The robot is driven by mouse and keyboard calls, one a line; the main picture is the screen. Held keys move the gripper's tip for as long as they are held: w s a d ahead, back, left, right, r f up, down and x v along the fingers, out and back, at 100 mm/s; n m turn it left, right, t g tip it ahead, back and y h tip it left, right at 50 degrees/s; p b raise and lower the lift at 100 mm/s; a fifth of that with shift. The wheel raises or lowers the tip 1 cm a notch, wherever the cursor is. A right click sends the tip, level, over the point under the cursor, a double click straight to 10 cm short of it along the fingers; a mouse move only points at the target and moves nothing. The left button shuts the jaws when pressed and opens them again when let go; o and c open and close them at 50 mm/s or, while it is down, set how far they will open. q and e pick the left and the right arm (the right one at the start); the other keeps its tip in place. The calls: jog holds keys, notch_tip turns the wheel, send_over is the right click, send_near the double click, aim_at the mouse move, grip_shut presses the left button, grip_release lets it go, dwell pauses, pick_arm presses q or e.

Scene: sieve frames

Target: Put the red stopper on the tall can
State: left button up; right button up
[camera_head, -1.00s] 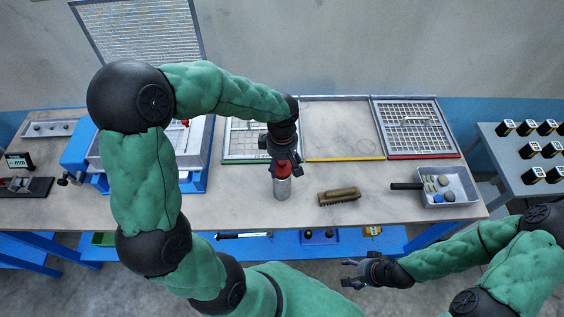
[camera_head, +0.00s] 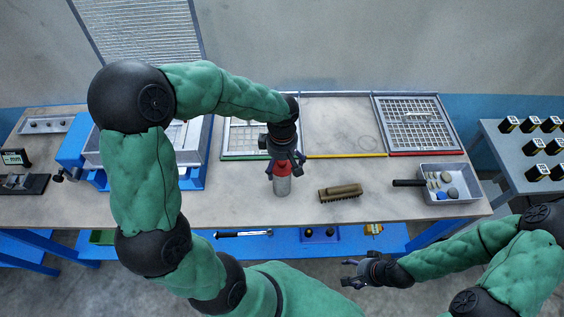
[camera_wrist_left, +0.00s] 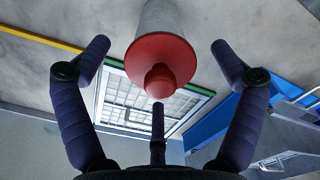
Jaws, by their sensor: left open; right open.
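The tall can (camera_head: 282,186) is a grey cylinder standing upright on the bench near its front edge. The red stopper (camera_head: 282,168) sits on the can's top; in the left wrist view the stopper (camera_wrist_left: 160,62) shows a wide red disc with a round knob, and the grey can (camera_wrist_left: 160,15) lies behind it. My left gripper (camera_head: 286,159) is right above the stopper with its fingers spread. In the left wrist view the open fingers (camera_wrist_left: 158,48) stand on either side of the stopper, apart from it. My right gripper (camera_head: 352,274) is open and empty, in front of the bench.
A brown brush (camera_head: 341,192) lies right of the can. A grey tray (camera_head: 463,178) with several stones and a black-handled tool stands further right. Framed sieves (camera_head: 418,125) lie along the back. A blue machine (camera_head: 75,155) stands at the left. Bench between can and brush is clear.

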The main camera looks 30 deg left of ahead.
pick_arm(q)
notch_tip(320, 180, up, 12)
dwell(0.6)
dwell(0.5)
